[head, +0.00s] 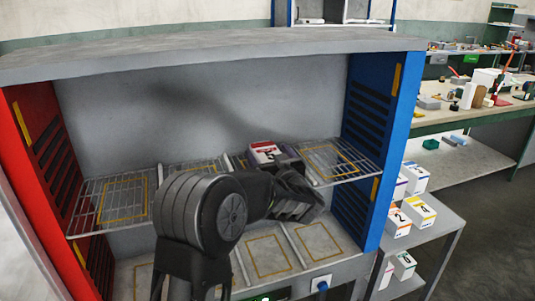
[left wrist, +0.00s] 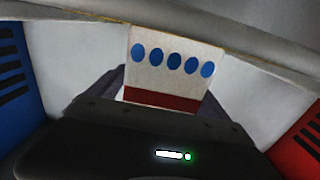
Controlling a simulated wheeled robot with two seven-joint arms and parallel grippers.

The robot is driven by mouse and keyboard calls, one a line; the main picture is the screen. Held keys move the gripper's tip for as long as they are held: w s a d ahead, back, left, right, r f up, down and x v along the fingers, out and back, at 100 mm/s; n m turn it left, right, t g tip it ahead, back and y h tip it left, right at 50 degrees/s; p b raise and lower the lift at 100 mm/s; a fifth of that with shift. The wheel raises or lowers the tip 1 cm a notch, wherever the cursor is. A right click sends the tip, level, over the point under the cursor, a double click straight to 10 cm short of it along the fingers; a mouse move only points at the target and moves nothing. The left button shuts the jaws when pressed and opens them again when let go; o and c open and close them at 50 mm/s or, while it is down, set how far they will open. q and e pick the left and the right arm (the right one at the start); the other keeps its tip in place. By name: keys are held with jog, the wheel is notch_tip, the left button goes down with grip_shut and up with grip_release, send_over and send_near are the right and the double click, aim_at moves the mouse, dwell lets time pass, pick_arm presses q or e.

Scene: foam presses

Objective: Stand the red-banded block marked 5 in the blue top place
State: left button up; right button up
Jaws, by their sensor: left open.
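The block with a red band and a row of several blue dots (left wrist: 172,68) stands close in front of my left gripper in the left wrist view, its red band at the lower edge there. In the head view its red and white top (head: 264,151) shows above the wire shelf, just left of the rightmost place. My left gripper (head: 280,164) is open, its dark fingers on both sides of the block. My arm hides the block's lower part, so its contact with the shelf is unclear. The blue top place (head: 330,158), a yellow outline beside the blue wall (head: 393,120), is empty. My right gripper is not in view.
The red wall (head: 30,130) closes the left side and a grey top slab (head: 210,52) overhangs the shelf. Yellow-outlined places lie on the wire shelf (head: 85,212) and below. A side cart (head: 445,222) holds several numbered white blocks.

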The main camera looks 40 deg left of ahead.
pick_arm(q)
jog(key=b+v, duration=0.2)
jog(key=v, duration=0.8)
jog(key=shift+s+d, duration=0.25)
jog(key=shift+d, duration=0.1)
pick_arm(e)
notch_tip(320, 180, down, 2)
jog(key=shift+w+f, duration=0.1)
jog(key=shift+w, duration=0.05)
